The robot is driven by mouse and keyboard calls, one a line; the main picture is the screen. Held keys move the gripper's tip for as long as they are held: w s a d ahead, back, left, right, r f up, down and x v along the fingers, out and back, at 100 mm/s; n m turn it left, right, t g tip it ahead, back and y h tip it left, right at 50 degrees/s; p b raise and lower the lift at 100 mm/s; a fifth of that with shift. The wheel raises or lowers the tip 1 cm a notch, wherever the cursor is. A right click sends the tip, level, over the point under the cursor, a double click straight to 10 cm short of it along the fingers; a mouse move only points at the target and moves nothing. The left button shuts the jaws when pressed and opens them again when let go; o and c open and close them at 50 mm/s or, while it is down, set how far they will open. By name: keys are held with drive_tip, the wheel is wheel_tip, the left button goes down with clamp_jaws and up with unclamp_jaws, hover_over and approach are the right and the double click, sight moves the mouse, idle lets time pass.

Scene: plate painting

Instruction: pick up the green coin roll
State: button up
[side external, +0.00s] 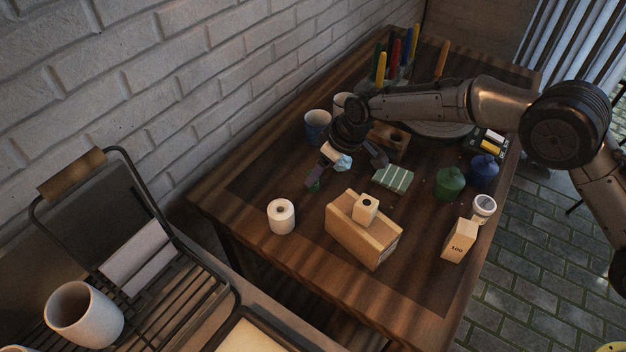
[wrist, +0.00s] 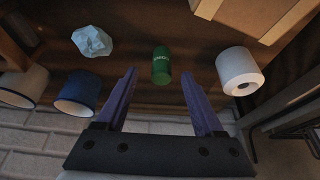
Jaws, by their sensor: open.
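The green coin roll (wrist: 161,66) lies on the dark wooden table, a small green cylinder with pale lettering. In the wrist view it appears between and just beyond the fingertips of my gripper (wrist: 159,76). In the side view only a bit of green (side external: 314,187) shows beside one finger; the rest is hidden. My gripper (side external: 345,168) is open and empty, with its purple fingers spread above the table. I cannot tell its exact height over the roll.
A white paper roll (wrist: 238,70) stands right of the coin roll, and a crumpled pale lump (wrist: 92,41) lies left. Blue (wrist: 78,95) and white (wrist: 22,86) mugs sit nearby. A wooden block (side external: 372,243), striped pad (side external: 393,178) and green jar (side external: 450,184) stand farther off.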

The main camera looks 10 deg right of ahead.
drive_tip(key=shift+x, duration=2.65)
drive_tip(key=shift+a, duration=0.15)
clamp_jaws()
